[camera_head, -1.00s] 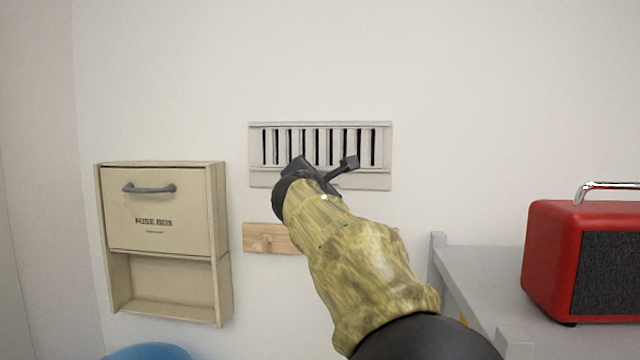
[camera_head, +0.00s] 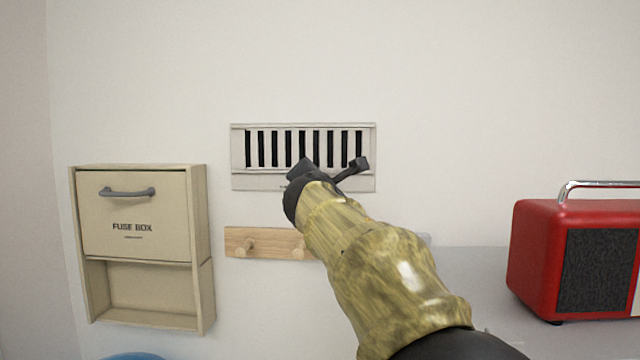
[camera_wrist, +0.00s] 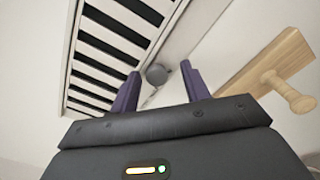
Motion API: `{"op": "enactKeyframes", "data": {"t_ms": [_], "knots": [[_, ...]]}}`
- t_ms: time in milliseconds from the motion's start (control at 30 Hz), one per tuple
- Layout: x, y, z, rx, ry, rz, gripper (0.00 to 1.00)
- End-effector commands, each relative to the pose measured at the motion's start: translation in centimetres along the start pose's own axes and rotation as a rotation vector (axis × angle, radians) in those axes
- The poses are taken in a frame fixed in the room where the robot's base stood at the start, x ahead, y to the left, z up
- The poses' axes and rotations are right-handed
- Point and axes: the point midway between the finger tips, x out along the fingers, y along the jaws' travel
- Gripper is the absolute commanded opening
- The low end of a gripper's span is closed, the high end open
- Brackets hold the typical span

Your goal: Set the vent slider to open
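The wall vent (camera_head: 240,181) is a pale frame with upright slats and wide dark slots between them. It also shows in the wrist view (camera_wrist: 66,75). A round grey slider knob (camera_wrist: 156,74) sits on its lower strip in the wrist view. My gripper (camera_head: 333,165) is at the lower right part of the vent and hides the knob in the head view. In the wrist view my gripper's two dark fingers (camera_wrist: 159,82) stand apart, with the knob between their tips and visible gaps around it.
A wooden peg rail (camera_head: 265,243) is on the wall just below the vent, partly behind my arm. A beige fuse box (camera_head: 130,240) hangs at left. A red radio (camera_head: 535,255) stands on a grey surface (camera_head: 465,265) at right. A blue object (camera_head: 135,356) shows at the bottom edge.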

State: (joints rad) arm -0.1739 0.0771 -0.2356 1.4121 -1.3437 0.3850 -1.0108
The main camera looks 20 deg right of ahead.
Motion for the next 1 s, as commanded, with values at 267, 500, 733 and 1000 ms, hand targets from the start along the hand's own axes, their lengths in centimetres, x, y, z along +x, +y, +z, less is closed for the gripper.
{"op": "enactKeyframes", "data": {"t_ms": [267, 500, 733, 1000], "knots": [[-0.5, 0.1, -0.1, 0.001, 0.002, 0.003, 0.46], [-3.9, -0.1, -0.3, 0.003, 0.002, 0.006, 0.46], [-8.5, -0.2, -0.3, 0.003, 0.002, 0.005, 0.46], [-13.9, -0.2, -0.2, 0.002, 0.000, 0.004, 0.46]]}}
